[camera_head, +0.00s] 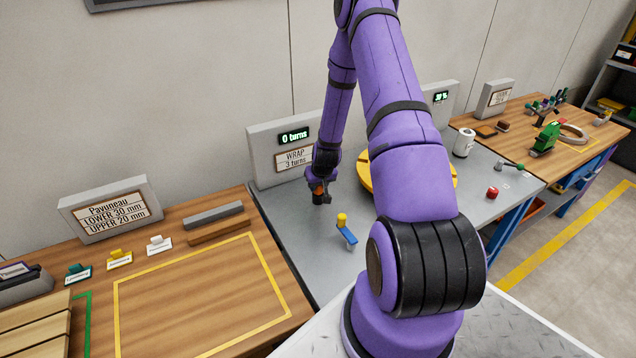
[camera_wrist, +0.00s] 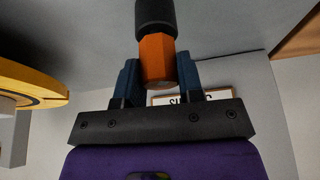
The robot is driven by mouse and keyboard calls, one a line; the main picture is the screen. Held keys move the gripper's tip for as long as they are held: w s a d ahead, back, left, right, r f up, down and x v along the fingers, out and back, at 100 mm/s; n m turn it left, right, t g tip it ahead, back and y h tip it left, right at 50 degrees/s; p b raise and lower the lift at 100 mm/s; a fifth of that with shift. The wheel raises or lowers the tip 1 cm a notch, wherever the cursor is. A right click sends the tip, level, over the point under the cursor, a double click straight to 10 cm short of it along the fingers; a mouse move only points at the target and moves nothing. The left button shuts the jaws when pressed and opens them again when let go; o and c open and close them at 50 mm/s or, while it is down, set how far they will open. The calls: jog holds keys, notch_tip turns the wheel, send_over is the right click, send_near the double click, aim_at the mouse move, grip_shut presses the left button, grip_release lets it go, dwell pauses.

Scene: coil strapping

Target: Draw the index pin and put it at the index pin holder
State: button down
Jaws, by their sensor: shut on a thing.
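My gripper (camera_wrist: 160,88) has its blue fingers shut on an orange faceted piece, which I take for the index pin (camera_wrist: 157,60). The pin also shows as a small orange spot in the head view (camera_head: 318,187). A black cylinder (camera_wrist: 155,16) lines up with the far end of the orange piece; in the head view it shows as a dark stub (camera_head: 321,198) over the grey table. I cannot tell whether it is part of the pin or the index pin holder, nor whether it touches the table. The yellow turntable (camera_head: 364,178) is right of my gripper, partly hidden by my arm.
A yellow-topped piece with a blue base (camera_head: 347,236) stands on the grey table (camera_head: 300,236) in front of my gripper. A panel reading "0 turns" (camera_head: 294,136) stands behind. A red object (camera_head: 492,193) and a white canister (camera_head: 463,143) are at right.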

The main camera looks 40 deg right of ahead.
jog(key=shift+f, duration=0.25)
jog(key=c, duration=0.7)
grip_release()
jog(key=v, duration=1)
jog(key=shift+s+r, duration=0.2)
jog(key=shift+r, duration=0.15)
jog(key=shift+a, duration=0.1)
